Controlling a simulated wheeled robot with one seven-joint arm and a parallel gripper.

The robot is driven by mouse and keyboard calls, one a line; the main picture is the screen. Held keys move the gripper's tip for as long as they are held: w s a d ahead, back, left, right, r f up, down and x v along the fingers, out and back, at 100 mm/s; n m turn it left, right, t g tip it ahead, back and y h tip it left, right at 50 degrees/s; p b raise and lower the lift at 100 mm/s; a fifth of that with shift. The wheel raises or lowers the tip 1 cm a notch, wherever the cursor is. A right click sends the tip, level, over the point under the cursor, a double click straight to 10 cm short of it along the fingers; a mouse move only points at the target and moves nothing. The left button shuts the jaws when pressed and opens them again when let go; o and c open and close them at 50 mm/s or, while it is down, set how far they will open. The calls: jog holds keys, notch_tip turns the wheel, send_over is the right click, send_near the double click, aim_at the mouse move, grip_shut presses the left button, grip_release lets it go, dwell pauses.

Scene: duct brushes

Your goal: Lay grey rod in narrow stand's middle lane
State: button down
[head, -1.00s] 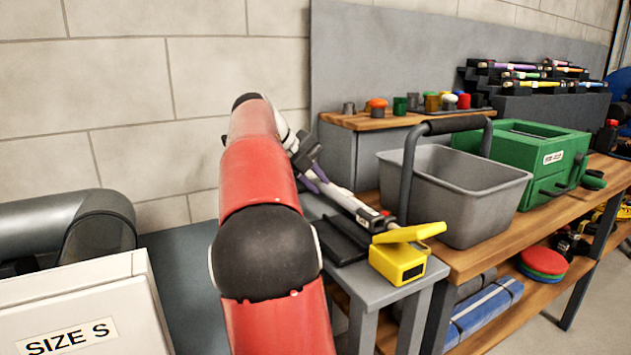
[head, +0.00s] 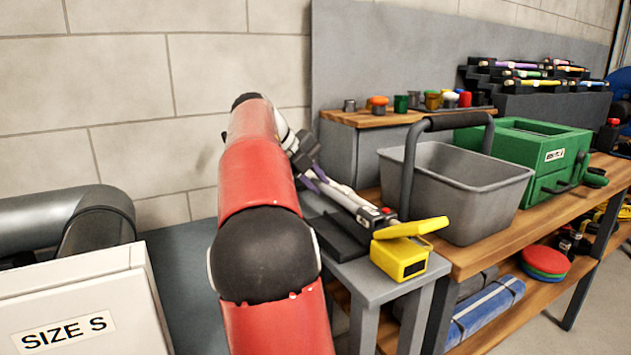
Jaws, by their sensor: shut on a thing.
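My gripper (head: 309,166) is at the end of the red arm, above the grey side table, and my arm partly hides it. It is shut. A pale grey-white rod (head: 343,191) with a purple part near the jaws runs from it down to the right, to a black-and-red end beside the yellow box. I take this for the grey rod, though its exact grip is too small to see. Dark stepped stands (head: 548,107) with several coloured-band rods are at the far back right, far from my gripper. I cannot tell which is the narrow stand, and its middle lane is unclear.
A yellow open-lidded box (head: 399,259) stands on the grey side table (head: 366,283). A grey bin (head: 452,203) with a raised handle and a green box (head: 540,177) stand on the wooden bench. A white SIZE S box (head: 90,318) is at left.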

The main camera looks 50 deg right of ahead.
jog(key=shift+f, duration=0.2)
jog(key=shift+f+b, duration=0.8)
jog(key=shift+b, duration=0.15)
jog(key=c, duration=1.3)
grip_release()
jog(key=shift+o, duration=0.2)
jog(key=p+v, duration=0.1)
jog(key=v, duration=0.6)
jog(key=shift+a+r, duration=0.25)
jog(key=shift+r, duration=0.05)
